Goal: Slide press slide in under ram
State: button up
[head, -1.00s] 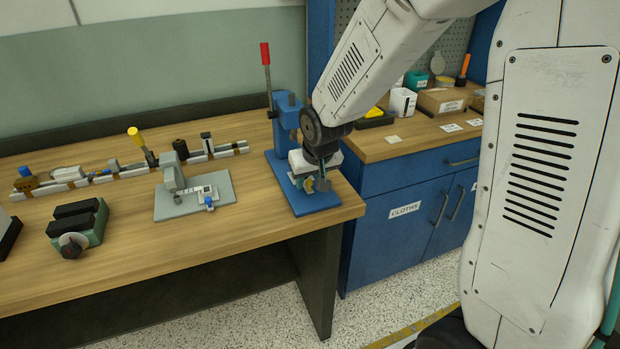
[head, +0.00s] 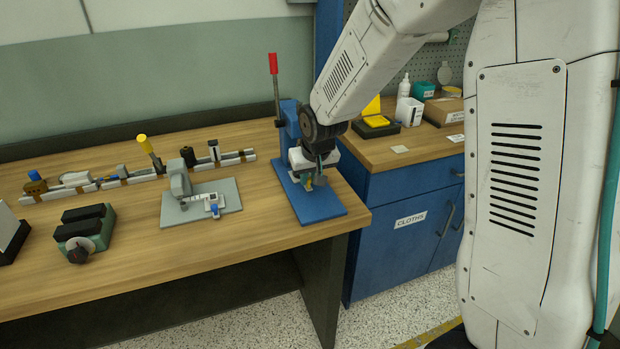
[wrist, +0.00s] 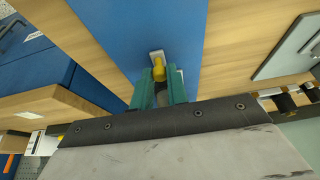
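The blue arbor press (head: 288,118) with a red-tipped lever stands at the bench's right end, on a blue base plate (head: 322,208). My gripper (head: 313,183) is low over that plate, in front of the press column. The knob joins a small pale piece (wrist: 156,55) of the press slide, lying on the blue plate. The rest of the slide and the ram are hidden by my gripper and wrist.
A grey fixture (head: 228,192) with a small blue part is left of the press. A green vise (head: 86,230) and a row of parts on a white rail (head: 110,183) are farther left. The blue cabinet (head: 385,240) is right. The bench front is clear.

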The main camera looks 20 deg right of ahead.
jog(key=o, duration=0.4)
jog(key=v, duration=0.7)
jog(key=shift+s+r, duration=0.2)
jog(key=shift+r, duration=0.15)
jog(key=s+d+r+g, duration=0.1)
jog(key=s+r, duration=0.2)
jog(key=s, duration=0.7)
jog(key=s+d+r+g, duration=0.1)
jog(key=s+r, duration=0.2)
jog(key=s, duration=0.8)
jog(key=s+d+r+g, duration=0.1)
jog(key=s+r, duration=0.1)
jog(key=s, duration=0.9)
jog(key=shift+r, duration=0.4)
